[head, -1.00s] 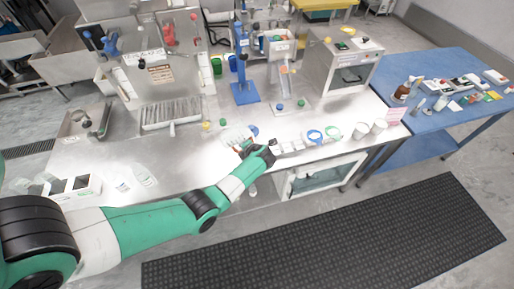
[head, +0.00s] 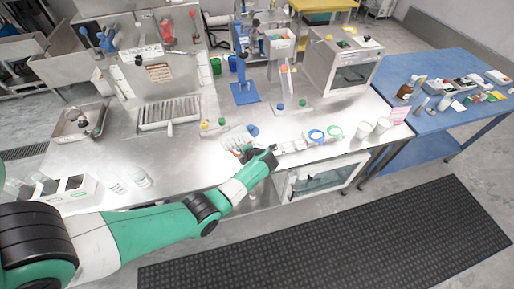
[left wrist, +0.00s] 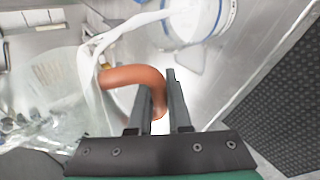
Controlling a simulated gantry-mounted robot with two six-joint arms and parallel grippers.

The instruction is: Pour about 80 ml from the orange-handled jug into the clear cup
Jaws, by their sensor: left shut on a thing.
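The clear jug shows in the left wrist view (left wrist: 55,105) with its curved orange handle (left wrist: 135,75). My left gripper (left wrist: 160,108) is shut on that handle. In the head view the see-through jug (head: 237,137) is just beyond my left gripper (head: 245,152) and looks tilted. A clear round vessel with blue marks (left wrist: 195,22), probably the cup, is at the top of the wrist view, beyond the handle. A pale band runs from the jug towards it; I cannot tell whether it is rim or liquid. The liquid level cannot be read. My right gripper is not in view.
A blue-ringed vessel (head: 316,135), a green-ringed one (head: 335,132) and white cups (head: 363,130) stand to the right. A blue stand (head: 245,92) and a grated tray (head: 169,112) are behind.

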